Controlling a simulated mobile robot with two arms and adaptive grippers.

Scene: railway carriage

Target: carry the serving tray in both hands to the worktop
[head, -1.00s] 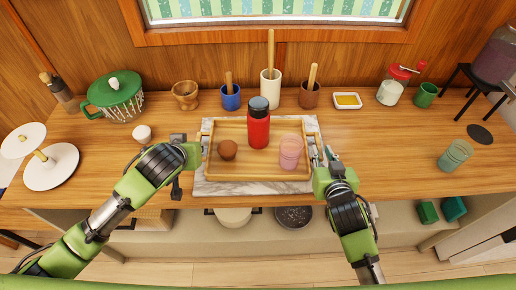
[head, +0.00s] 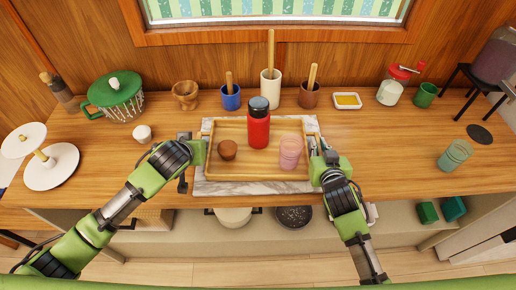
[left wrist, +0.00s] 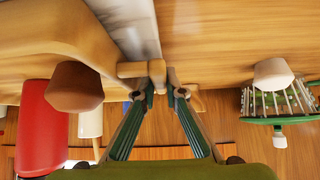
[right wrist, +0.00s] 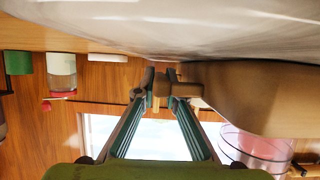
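The wooden serving tray (head: 255,177) lies over a marble slab (head: 262,188) on the counter; whether it touches the slab is unclear. On it stand a red bottle (head: 258,130), a small brown muffin-like item (head: 227,150) and a pink cup (head: 290,152). My left gripper (head: 201,140) is at the tray's left handle; the left wrist view shows its fingers (left wrist: 164,92) closed around the handle (left wrist: 132,70). My right gripper (head: 318,147) is at the right handle; the right wrist view shows its fingers (right wrist: 161,88) closed around the handle (right wrist: 190,88).
A green glass (head: 454,156) stands at right. Bare wood (head: 385,150) lies right of the tray.

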